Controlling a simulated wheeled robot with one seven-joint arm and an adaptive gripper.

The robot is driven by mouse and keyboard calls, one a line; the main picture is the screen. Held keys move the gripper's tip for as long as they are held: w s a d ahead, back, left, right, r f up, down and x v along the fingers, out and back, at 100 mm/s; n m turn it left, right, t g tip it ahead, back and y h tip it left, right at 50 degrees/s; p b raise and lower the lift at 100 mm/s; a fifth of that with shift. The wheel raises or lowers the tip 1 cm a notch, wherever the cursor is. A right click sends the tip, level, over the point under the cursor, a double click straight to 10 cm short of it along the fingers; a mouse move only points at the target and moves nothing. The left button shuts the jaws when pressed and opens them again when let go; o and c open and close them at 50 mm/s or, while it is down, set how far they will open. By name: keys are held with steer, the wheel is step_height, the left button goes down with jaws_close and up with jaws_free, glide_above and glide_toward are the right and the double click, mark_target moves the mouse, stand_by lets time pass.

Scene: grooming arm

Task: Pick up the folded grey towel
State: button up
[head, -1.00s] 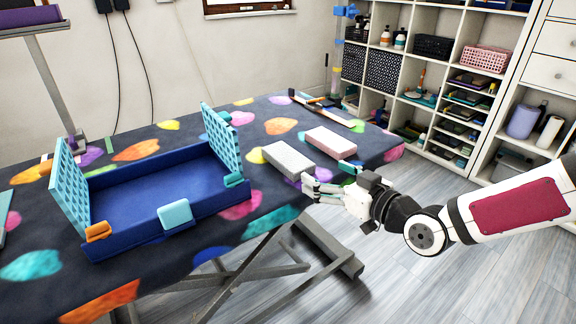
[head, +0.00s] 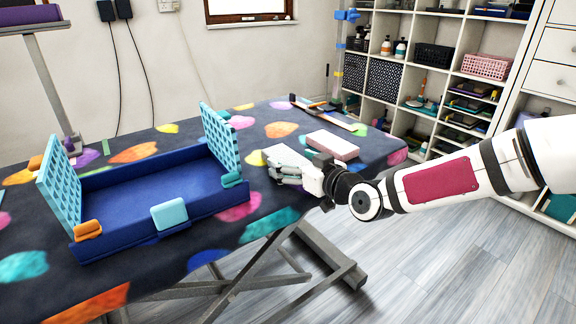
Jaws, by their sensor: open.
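The folded grey towel (head: 284,154) is a pale, flat block lying on the dark patterned table, right of the blue tray. My gripper (head: 272,170) is at the towel's near end, with its fingers open. The fingers overlap the towel's near part in the picture and hide it. I cannot tell whether they touch it. A folded pink towel (head: 333,144) lies just behind and right of the grey one.
The blue tray (head: 160,187) with light-blue lattice end walls stands left of my gripper. The table (head: 150,280) has a colourful spotted cover. A long flat board (head: 325,113) lies at the back. White shelves (head: 395,110) stand behind, right.

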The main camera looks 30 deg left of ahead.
steer(key=c, duration=1.3)
steer(key=shift+r, duration=0.15)
